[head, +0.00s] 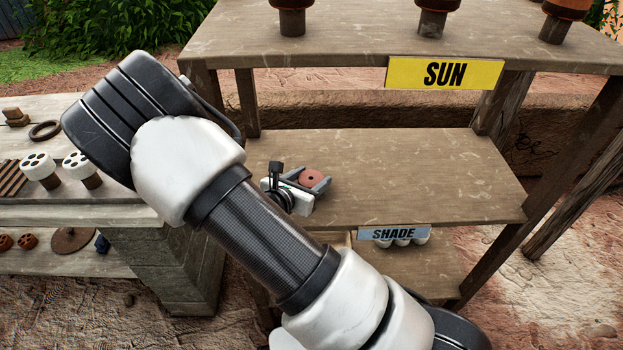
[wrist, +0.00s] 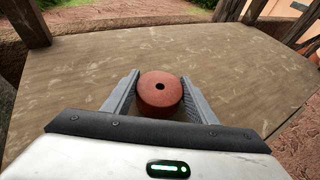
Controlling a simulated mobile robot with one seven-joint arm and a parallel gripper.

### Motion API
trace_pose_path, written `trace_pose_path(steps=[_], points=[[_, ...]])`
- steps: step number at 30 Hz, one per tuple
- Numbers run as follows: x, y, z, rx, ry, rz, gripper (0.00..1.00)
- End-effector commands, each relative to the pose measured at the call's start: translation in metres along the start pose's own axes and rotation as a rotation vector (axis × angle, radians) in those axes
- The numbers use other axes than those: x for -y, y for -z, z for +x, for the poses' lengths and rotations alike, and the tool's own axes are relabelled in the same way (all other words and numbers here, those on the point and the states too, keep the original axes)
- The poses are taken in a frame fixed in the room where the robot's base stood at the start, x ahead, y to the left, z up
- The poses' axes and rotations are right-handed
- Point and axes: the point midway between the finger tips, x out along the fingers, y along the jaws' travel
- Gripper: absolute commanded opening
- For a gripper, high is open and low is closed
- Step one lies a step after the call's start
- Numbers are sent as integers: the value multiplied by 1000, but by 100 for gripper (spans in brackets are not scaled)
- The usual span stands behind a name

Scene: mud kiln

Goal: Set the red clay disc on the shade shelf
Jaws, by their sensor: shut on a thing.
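The red clay disc (head: 312,177) is round with a small dark hole in its middle. My gripper (head: 316,184) is shut on it, one finger on each side, at the left part of the shade shelf (head: 430,170). In the wrist view the disc (wrist: 160,90) sits between the grey fingers of my gripper (wrist: 160,98), with the bare wooden shelf (wrist: 90,70) around and beyond it. I cannot tell whether the disc touches the boards or is held just above them. A blue "SHADE" label (head: 394,232) is on the shelf's front edge.
The upper shelf (head: 330,35) has a yellow "SUN" label (head: 444,73) and several pots. Wooden posts (head: 248,104) frame the shade shelf, whose middle and right are clear. White items sit on a lower shelf (head: 430,265). A side bench (head: 120,205) on the left holds clay pieces.

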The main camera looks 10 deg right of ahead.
Motion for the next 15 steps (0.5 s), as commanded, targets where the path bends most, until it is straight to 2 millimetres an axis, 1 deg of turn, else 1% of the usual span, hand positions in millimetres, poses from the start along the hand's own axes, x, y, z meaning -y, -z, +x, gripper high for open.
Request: trace_pose_path(steps=[4, 5, 6, 8, 15], points=[[0, 4, 2, 1, 1, 0, 21], [0, 3, 2, 0, 1, 0, 55], [0, 3, 1, 0, 1, 0, 62], [0, 3, 1, 0, 1, 0, 71], [0, 3, 1, 0, 1, 0, 71]])
